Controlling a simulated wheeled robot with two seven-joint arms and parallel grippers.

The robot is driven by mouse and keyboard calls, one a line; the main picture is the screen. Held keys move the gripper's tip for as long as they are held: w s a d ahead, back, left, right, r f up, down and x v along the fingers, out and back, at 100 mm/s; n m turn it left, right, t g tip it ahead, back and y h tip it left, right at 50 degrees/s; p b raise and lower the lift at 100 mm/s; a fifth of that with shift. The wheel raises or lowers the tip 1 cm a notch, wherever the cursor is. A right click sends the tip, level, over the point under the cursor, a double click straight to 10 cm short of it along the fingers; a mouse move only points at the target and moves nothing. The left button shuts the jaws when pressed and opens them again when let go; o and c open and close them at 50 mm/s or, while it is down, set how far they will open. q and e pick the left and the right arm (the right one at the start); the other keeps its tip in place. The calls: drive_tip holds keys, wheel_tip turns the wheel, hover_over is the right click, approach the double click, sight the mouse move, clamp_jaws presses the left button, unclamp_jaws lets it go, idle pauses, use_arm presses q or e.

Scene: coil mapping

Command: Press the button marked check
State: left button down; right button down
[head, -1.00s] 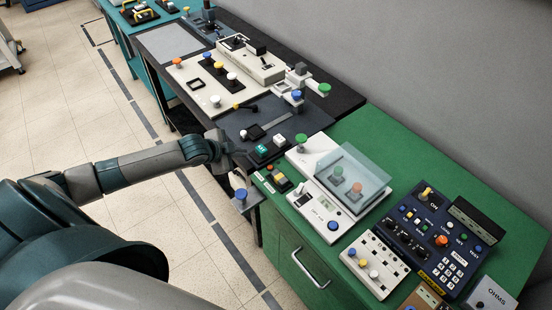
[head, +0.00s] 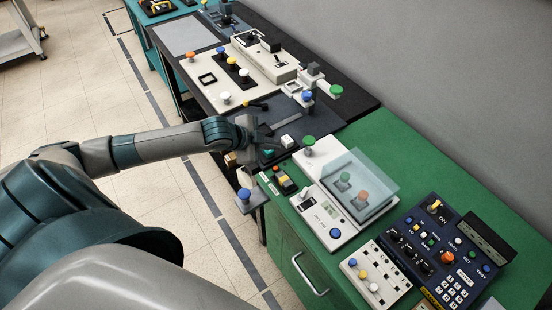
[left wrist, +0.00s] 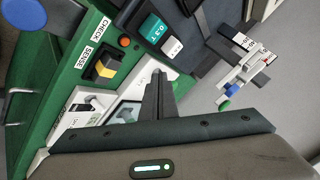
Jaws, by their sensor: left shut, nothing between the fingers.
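A CHECK label (left wrist: 103,28) lies on the green bench edge in the left wrist view. A small orange-red button (left wrist: 124,41) sits beside it; it shows in the head view (head: 276,168) near the bench's left corner. Next to it is a yellow-and-black block (left wrist: 105,65) by a SENSE label (left wrist: 88,58). My left gripper (head: 266,136) is shut and empty, above the dark panel beside the green bench, apart from the button. Its closed fingers (left wrist: 157,90) show in the left wrist view. My right gripper is not in view.
A teal switch (left wrist: 154,28) and a white switch (left wrist: 172,46) are near the gripper. A green knob (head: 309,141) and a clear cover (head: 362,175) stand on the white device. A blue button (head: 243,194) sits on a low side bracket. A blue panel (head: 435,240) is farther right.

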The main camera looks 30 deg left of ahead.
use_arm(q)
drive_tip(key=b, duration=0.6)
hover_over(276, 169)
drive_tip(key=s, duration=0.1)
drive_tip(key=f, duration=0.6)
drive_tip(key=shift+a, duration=0.35)
drive_tip(key=shift+f+b, duration=0.45)
drive_tip(key=shift+f, duration=0.65)
drive_tip(key=shift+f, duration=0.2)
drive_tip(key=shift+f, duration=0.25)
